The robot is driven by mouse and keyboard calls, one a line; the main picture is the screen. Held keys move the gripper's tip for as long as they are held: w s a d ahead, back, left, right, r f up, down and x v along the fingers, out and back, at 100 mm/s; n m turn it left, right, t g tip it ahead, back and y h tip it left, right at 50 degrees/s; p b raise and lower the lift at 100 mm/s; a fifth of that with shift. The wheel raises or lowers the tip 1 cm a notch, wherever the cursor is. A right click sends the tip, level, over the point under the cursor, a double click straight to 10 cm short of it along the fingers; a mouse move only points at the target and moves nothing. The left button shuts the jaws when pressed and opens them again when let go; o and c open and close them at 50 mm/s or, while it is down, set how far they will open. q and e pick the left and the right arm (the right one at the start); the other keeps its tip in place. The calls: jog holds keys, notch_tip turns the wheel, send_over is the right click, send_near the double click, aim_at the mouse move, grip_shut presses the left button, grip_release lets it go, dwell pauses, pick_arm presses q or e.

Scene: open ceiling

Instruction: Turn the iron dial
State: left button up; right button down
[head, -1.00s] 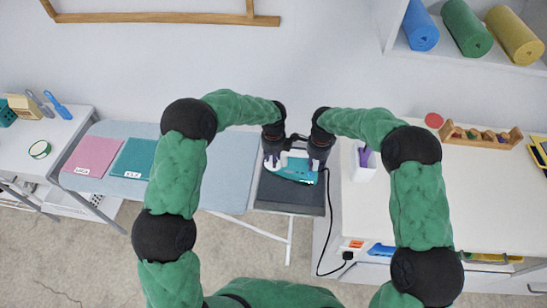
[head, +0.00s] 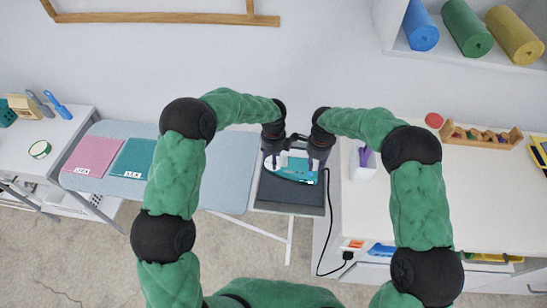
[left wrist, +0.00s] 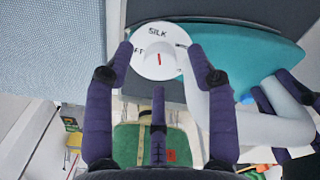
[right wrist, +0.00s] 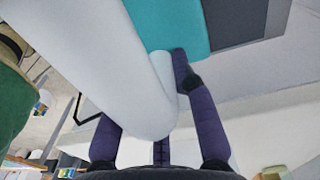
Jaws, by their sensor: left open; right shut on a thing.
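The teal and white iron (head: 292,168) rests on the dark grey pad at the end of the ironing board. Its white dial (left wrist: 160,52) shows in the left wrist view, with the word SILK at the top and a red mark on its centre knob. My left gripper (left wrist: 163,62) is open, its fingers on either side of the dial's knob. My right gripper (head: 314,166) is shut on the iron's white handle (right wrist: 110,70), which fills much of the right wrist view. Whether the left fingertips touch the dial is hard to tell.
The ironing board (head: 225,170) holds a pink cloth (head: 91,156) and a teal cloth (head: 132,158) at left. A white table (head: 450,200) with a white cup (head: 363,168) stands right. The iron's black cord (head: 328,230) hangs between board and table.

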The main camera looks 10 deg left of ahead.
pick_arm(q)
notch_tip(320, 180, up, 11)
jog(key=shift+r, duration=0.15)
pick_arm(e)
jog(key=shift+s+f, duration=0.1)
dwell(0.3)
jog(key=c, duration=0.9)
grip_release()
